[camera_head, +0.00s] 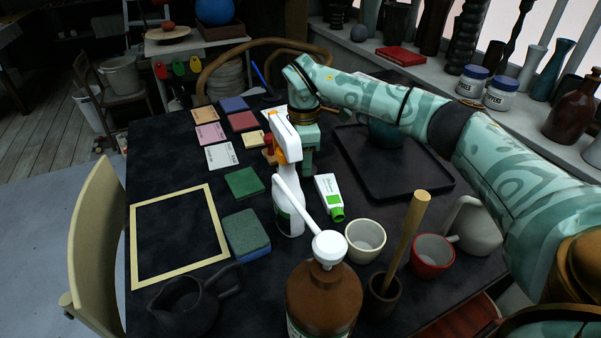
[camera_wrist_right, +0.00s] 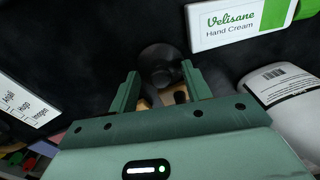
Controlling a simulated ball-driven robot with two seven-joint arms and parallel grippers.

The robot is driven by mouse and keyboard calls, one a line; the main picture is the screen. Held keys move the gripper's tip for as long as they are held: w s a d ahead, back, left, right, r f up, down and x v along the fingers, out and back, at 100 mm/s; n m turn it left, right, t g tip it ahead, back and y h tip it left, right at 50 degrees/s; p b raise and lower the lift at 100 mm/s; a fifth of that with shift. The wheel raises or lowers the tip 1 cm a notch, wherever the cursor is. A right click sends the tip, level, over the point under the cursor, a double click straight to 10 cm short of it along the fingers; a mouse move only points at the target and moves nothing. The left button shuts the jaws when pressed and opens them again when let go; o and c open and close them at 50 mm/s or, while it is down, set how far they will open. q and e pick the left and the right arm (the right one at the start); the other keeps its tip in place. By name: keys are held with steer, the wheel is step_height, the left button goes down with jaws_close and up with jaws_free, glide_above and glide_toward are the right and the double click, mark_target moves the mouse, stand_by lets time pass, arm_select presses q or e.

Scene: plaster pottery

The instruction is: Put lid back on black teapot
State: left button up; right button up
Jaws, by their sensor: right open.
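The black teapot (camera_head: 187,306) stands at the near left of the dark table, with its side handle pointing right and its top uncovered. In the right wrist view a dark round piece (camera_wrist_right: 158,58), which looks like the lid, lies just beyond and between my right fingertips. My right gripper (camera_wrist_right: 160,82) is open, with one finger on each side of that piece, and has not closed on it. In the head view my right gripper (camera_head: 307,165) points down behind the white spray bottle, and the dark piece cannot be made out there. My left gripper is not in view.
A white spray bottle (camera_head: 288,195) and a hand cream tube (camera_head: 329,197) stand close to my right gripper. A brown pump bottle (camera_head: 323,300), cups and a black tray (camera_head: 425,182) crowd the right side. A pale frame (camera_head: 137,250) and a green sponge block (camera_head: 247,232) lie left.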

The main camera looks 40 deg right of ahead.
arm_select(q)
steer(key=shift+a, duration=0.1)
arm_select(e)
steer(key=shift+s, duration=0.1)
jaws_close()
step_height(320, 180, up, 9)
steer(key=p, duration=0.4)
steer(key=shift+r+p, duration=0.2)
steer(key=shift+p, duration=0.2)
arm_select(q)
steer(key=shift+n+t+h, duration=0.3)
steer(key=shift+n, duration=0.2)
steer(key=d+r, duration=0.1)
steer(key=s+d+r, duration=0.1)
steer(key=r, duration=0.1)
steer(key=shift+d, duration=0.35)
arm_select(e)
steer(key=shift+r, duration=0.4)
steer(key=shift+f, duration=0.1)
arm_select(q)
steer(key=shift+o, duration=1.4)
